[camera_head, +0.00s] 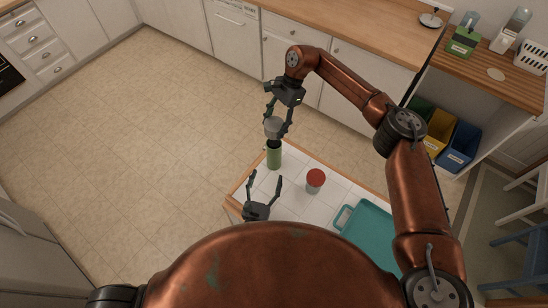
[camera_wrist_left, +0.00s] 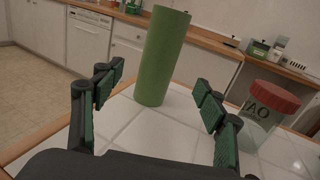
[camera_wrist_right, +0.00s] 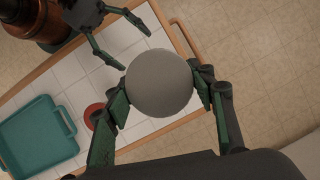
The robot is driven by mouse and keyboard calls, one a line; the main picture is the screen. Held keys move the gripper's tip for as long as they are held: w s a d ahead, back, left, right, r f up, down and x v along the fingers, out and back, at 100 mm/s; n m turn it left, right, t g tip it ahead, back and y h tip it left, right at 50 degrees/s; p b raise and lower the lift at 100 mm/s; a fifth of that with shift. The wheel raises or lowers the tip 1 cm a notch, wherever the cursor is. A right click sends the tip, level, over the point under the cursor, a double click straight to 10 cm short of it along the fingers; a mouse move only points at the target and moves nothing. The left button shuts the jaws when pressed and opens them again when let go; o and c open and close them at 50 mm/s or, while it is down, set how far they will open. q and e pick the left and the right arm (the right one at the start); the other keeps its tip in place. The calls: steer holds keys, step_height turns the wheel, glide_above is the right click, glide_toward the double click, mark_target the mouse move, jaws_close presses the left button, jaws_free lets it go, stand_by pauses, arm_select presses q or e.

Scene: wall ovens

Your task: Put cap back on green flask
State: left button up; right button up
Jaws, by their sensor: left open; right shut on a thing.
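The green flask (camera_head: 274,158) stands upright near the tiled table's far left corner. It also shows in the left wrist view (camera_wrist_left: 163,55), its top near the picture's upper edge with no cap seen on it. My right gripper (camera_head: 275,126) is shut on the grey round cap (camera_head: 273,125) and holds it over the flask in the head view. In the right wrist view the cap (camera_wrist_right: 160,83) sits between the fingers and hides what lies below. My left gripper (camera_head: 266,178) is open and empty, its fingers pointing towards the flask, which stands just beyond the fingertips.
A jar with a red lid (camera_head: 315,178) stands on the table, right of the flask. A teal tray (camera_head: 370,232) lies farther right. White tiles (camera_head: 292,203) between are clear. The wooden table edge (camera_head: 240,180) is close to the flask. A wooden counter (camera_head: 360,45) runs behind.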

arm_select(q)
steer(key=shift+w, duration=0.1)
steer(key=x, duration=1.2)
steer(key=c, duration=1.8)
arm_select(e)
glide_above(274, 143)
steer(key=shift+d+f, duration=0.1)
steer(key=shift+f, duration=2.35)
